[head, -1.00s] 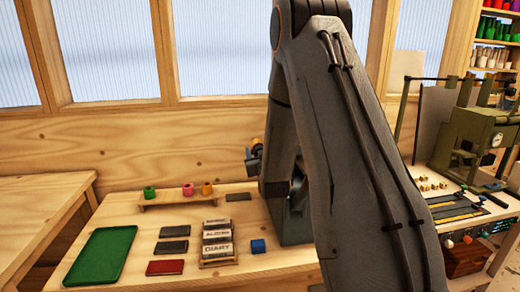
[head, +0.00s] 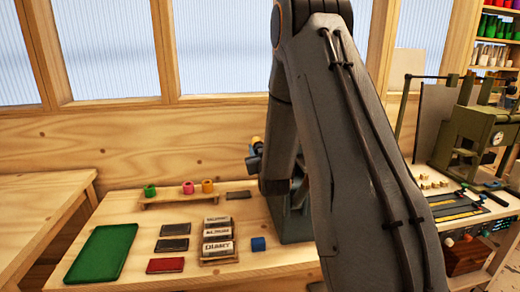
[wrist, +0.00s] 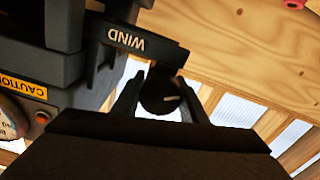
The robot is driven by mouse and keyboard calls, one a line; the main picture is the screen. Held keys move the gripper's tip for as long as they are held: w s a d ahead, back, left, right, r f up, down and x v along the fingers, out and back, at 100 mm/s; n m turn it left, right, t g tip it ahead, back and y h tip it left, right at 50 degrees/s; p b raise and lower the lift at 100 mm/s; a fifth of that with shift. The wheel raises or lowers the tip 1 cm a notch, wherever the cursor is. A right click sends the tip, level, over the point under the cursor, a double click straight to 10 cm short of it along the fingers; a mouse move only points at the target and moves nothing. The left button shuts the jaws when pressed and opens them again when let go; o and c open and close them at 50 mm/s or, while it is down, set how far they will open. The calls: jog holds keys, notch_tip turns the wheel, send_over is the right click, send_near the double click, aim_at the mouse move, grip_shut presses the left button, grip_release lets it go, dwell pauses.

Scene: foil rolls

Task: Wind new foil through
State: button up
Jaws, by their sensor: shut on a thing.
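In the wrist view my gripper (wrist: 158,97) has its two fingers on either side of a round dark knob (wrist: 160,90) with a small light mark on its face. The knob sits by a dark arm lettered WIND (wrist: 126,40) on a dark grey machine (wrist: 62,68). My gripper is shut on the knob. In the head view my arm hides the gripper, the knob and most of the machine; its grey-green base (head: 297,228) shows. A green roll (head: 150,190), a pink roll (head: 188,187) and an orange roll (head: 207,186) stand on a low wooden rack (head: 165,201).
A green press (head: 475,135) stands at right.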

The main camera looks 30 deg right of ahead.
dwell(0.8)
jog(key=o, duration=1.1)
jog(key=shift+c, duration=0.2)
jog(key=shift+s, duration=0.1)
jog(key=b+v, duration=0.3)
jog(key=v, duration=0.4)
jog(key=shift+s, duration=0.35)
jog(key=shift+a+r, duration=0.1)
jog(key=shift+a, duration=0.05)
